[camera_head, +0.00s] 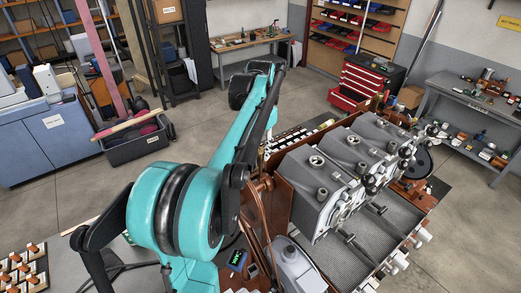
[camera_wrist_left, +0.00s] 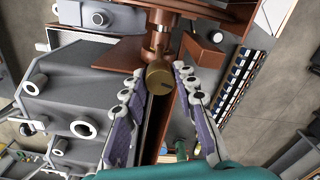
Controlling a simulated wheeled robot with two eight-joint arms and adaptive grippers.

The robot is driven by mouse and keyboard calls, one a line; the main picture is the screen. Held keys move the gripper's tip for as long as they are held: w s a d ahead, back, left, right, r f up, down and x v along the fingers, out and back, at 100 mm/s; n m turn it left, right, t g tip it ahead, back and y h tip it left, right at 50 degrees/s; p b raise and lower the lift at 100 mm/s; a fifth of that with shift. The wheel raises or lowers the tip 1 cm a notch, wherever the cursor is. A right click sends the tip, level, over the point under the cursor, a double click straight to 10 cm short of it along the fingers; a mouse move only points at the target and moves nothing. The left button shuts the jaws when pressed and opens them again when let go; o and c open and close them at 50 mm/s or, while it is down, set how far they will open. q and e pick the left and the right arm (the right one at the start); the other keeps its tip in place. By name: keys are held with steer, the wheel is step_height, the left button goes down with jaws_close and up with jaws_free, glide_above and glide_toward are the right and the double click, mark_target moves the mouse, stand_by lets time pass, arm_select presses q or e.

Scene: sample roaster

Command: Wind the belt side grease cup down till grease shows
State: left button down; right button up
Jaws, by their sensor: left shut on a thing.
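The grease cup (camera_wrist_left: 158,80) is a small brass cylinder with a slot-like mark on its end, set on a reddish-brown stem and bracket in the left wrist view. My left gripper (camera_wrist_left: 160,76) has its two padded fingers on either side of the cup and is shut on it. No grease can be made out around the cup. In the head view my teal arm covers the gripper and the cup. The sample roaster (camera_head: 345,165), a row of grey drum housings on a red-brown frame, stands right of my arm. My right gripper is in neither view.
Grey roaster housings (camera_wrist_left: 75,85) lie close left of the fingers, and a strip of small sample boxes (camera_wrist_left: 238,82) lies to the right. A red tool cabinet (camera_head: 362,82), a grey workbench (camera_head: 465,99) and a dark bin (camera_head: 130,149) stand farther off, with open floor between.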

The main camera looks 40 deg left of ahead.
mark_target(261, 150)
arm_select(q)
steer(key=shift+m, duration=0.6)
steer(key=c, duration=1.2)
jaws_free()
step_height(261, 150, up, 12)
